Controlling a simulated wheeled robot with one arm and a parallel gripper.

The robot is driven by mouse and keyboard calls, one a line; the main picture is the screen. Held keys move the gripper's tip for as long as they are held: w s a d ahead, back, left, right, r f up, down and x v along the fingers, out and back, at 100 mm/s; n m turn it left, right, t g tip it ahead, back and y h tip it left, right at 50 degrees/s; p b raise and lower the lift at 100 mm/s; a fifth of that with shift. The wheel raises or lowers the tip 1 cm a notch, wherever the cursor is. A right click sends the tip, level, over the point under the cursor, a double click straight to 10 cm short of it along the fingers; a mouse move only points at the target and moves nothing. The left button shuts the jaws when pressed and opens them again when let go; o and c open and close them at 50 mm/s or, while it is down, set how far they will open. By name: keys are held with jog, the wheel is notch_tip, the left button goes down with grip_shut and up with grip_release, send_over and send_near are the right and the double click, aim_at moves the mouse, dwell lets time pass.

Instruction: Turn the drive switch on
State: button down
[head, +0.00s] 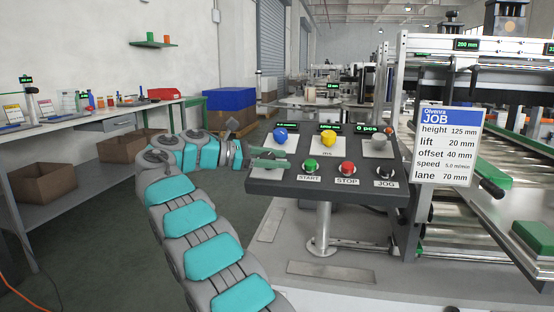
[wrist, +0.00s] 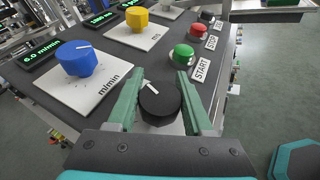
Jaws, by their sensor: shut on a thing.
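A black rotary knob (wrist: 162,106) with a short white pointer mark sits at the near end of the control panel (head: 325,190) in the wrist view. The mark points to the upper left of that view. My gripper (wrist: 158,84) has its green fingers on both sides of the knob and is shut on it. In the head view my gripper (head: 268,157) is at the panel's left edge and the knob cannot be made out. No label for this knob is readable; its plate is mostly hidden.
Beside the knob are the green START button (wrist: 183,54), red STOP button (wrist: 198,32) and black JOG button (head: 386,172). Blue (wrist: 76,58), yellow (wrist: 137,18) and grey (head: 379,139) knobs stand farther up the panel. A job card (head: 447,146) hangs at the right.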

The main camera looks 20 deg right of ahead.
jog(key=shift+s+g, duration=0.1)
jog(key=shift+g, duration=0.3)
dwell(0.4)
jog(key=shift+c, duration=1.5)
grip_release()
